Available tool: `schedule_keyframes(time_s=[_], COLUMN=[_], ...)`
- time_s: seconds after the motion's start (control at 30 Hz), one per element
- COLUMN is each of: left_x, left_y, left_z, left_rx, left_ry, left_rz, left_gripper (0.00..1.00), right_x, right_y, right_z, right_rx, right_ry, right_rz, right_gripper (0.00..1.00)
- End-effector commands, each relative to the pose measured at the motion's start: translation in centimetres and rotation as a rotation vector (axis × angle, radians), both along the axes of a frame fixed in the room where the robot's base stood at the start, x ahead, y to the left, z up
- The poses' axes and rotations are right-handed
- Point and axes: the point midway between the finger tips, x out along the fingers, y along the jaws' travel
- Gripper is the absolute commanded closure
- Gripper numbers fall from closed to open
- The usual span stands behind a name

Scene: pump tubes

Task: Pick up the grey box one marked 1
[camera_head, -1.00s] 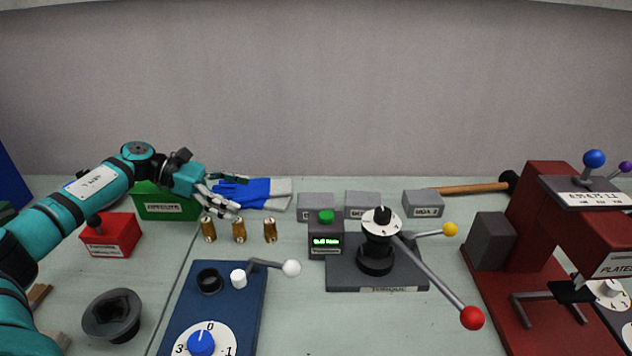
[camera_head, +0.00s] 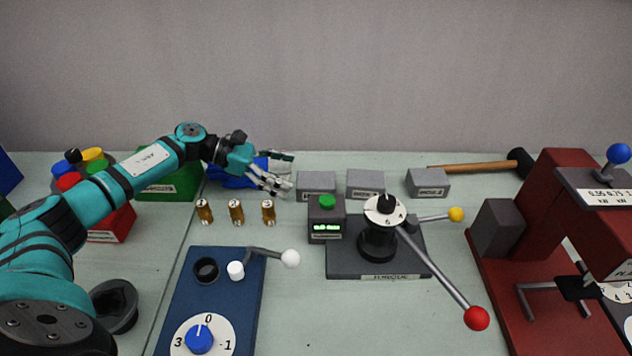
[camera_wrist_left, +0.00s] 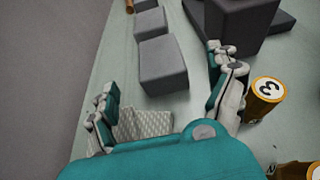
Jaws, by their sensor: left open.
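Three grey boxes stand in a row at the back of the table: a left one (camera_head: 316,182), a middle one (camera_head: 366,182) and a right one (camera_head: 428,181). Their front labels are too small to read surely, so I cannot tell which is marked 1. My left gripper (camera_head: 287,174) is open and empty, just left of the left box and apart from it. In the left wrist view the nearest grey box (camera_wrist_left: 162,65) lies ahead, between the directions of the open fingers (camera_wrist_left: 168,85). My right gripper is not in view.
Several brass cylinders (camera_head: 236,211) stand in front of the left gripper; one marked 3 (camera_wrist_left: 268,90) is close to a finger. A display unit with a green button (camera_head: 326,222) stands before the left box. A hammer (camera_head: 475,165) lies right.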

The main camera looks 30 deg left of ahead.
Motion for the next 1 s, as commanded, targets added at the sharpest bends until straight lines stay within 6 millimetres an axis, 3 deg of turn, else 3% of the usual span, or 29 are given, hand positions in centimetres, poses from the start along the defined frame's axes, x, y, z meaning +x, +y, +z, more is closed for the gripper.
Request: schedule_keyframes(time_s=[0.2,0.5,0.83,1.0], left_x=[0.6,2.4,2.7,2.7], left_y=[-1.2,-4.9,-5.5,-5.5], left_z=[-0.5,-2.1,-2.5,-2.5], left_rx=[0.000,-0.001,0.001,0.001], left_ry=[-0.002,-0.001,-0.002,-0.002], left_rz=[0.001,0.000,0.001,0.001], left_gripper=[0.11,0.11,0.11,0.33], right_x=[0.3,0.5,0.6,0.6], right_y=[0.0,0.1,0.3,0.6], right_z=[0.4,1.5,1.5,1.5], right_rx=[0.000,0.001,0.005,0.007], right_ry=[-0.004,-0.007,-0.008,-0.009], right_rz=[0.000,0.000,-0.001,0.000], right_gripper=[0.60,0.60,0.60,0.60])
